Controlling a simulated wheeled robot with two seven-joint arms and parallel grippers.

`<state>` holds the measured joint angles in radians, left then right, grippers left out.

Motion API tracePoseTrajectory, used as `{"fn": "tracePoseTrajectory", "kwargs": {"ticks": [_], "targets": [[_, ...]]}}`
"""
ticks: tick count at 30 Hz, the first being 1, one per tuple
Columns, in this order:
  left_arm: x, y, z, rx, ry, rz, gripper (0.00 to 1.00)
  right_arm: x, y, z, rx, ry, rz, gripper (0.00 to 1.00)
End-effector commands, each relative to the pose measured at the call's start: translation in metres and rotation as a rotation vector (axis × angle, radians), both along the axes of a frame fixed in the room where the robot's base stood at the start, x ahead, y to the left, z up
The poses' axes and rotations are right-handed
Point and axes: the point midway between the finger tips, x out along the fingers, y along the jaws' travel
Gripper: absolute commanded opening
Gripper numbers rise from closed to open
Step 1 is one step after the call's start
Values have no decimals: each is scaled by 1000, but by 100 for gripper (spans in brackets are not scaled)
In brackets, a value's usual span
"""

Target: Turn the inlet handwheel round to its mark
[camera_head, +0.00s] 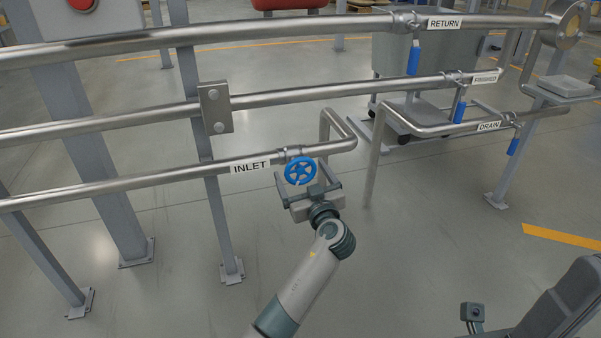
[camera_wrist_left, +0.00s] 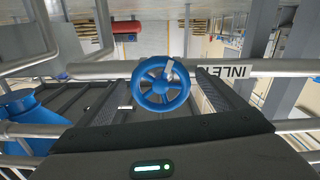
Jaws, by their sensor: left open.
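The blue inlet handwheel (camera_head: 300,171) sits on the lowest pipe, just right of the white INLET label (camera_head: 250,167). My left gripper (camera_head: 307,184) is at the wheel, its fingers open on either side. In the left wrist view the spoked wheel (camera_wrist_left: 160,84) lies between the two open fingers, with a visible gap to each. A pale marker (camera_wrist_left: 169,70) shows at the wheel's upper right; I cannot tell whether it is the mark or a pointer. The gripper appears apart from the wheel.
Pipes labelled RETURN (camera_head: 445,22), FINISHED (camera_head: 484,79) and DRAIN (camera_head: 489,126) run above and to the right, with blue lever handles (camera_head: 413,58). Grey posts (camera_head: 211,180) stand at the left. A grey wheeled bin (camera_head: 440,55) is behind.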

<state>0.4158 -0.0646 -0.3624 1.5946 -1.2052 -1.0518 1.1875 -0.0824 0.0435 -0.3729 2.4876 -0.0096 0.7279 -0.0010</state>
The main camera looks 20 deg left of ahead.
Motion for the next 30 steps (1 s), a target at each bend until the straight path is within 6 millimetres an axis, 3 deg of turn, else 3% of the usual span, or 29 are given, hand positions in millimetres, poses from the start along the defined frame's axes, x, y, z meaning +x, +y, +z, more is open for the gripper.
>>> {"fn": "tracePoseTrajectory", "kwargs": {"ticks": [2,6,7,20,30], "targets": [[0,0,0,0,0,0,85,0,0,1,-1,-1,0,0],[0,0,0,0,0,0,51,0,0,1,-1,-3,0,0],[0,0,0,0,0,0,48,0,0,1,-1,-3,0,0],[0,1,1,40,28,2,49,-1,-1,5,1,-8,-2,0],[0,1,2,208,142,2,49,0,-3,3,-8,17,-16,0]]}}
